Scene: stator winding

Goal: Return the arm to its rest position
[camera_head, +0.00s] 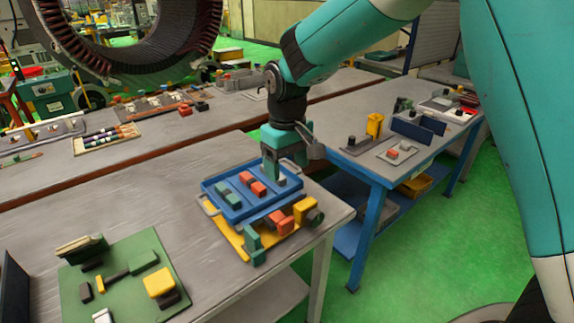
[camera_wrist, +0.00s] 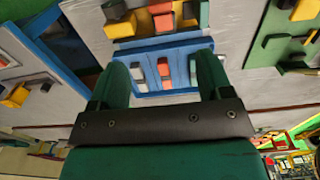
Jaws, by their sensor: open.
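My teal arm reaches in from the top right of the head view, bent downward at the wrist. My gripper (camera_head: 284,172) points down over the far right part of a blue tray (camera_head: 232,217) on the table. In the wrist view, my gripper (camera_wrist: 160,72) shows two green fingers set well apart, with the blue tray (camera_wrist: 145,90) seen between and beyond them. No object is seen held between the fingers. The exact gap between fingertips and tray cannot be told.
A yellow tray (camera_head: 237,245) with coloured blocks sits at the table's right edge. A green board (camera_head: 75,290) with parts lies front left. A blue-legged table (camera_head: 366,203) stands right. A large stator ring (camera_head: 205,25) hangs at the top left. Green floor between tables is clear.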

